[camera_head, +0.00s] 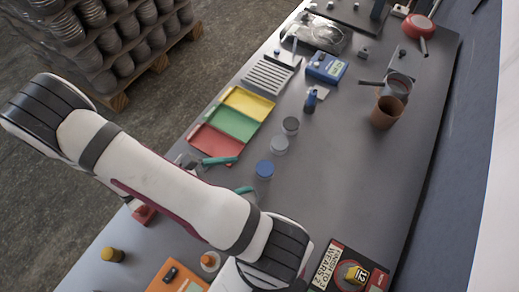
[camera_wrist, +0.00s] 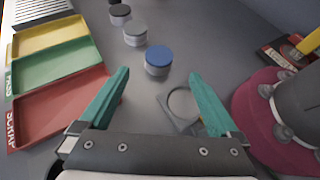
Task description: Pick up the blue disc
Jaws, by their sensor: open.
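The blue disc (camera_head: 264,168) lies on the grey table, just right of the red tray. In the wrist view the blue disc (camera_wrist: 158,60) sits ahead of my gripper, roughly centred beyond the gap between the fingertips. My gripper (camera_wrist: 158,80) is open, with two teal fingers spread apart and nothing between them touching. In the head view my gripper (camera_head: 232,176) is partly hidden behind my arm.
Red (camera_head: 216,143), green (camera_head: 233,123) and yellow (camera_head: 248,103) trays stand at left. A grey disc (camera_head: 280,144) and a black disc (camera_head: 291,125) lie beyond the blue one. A brown cup (camera_head: 386,112) stands further right. The table's right middle is clear.

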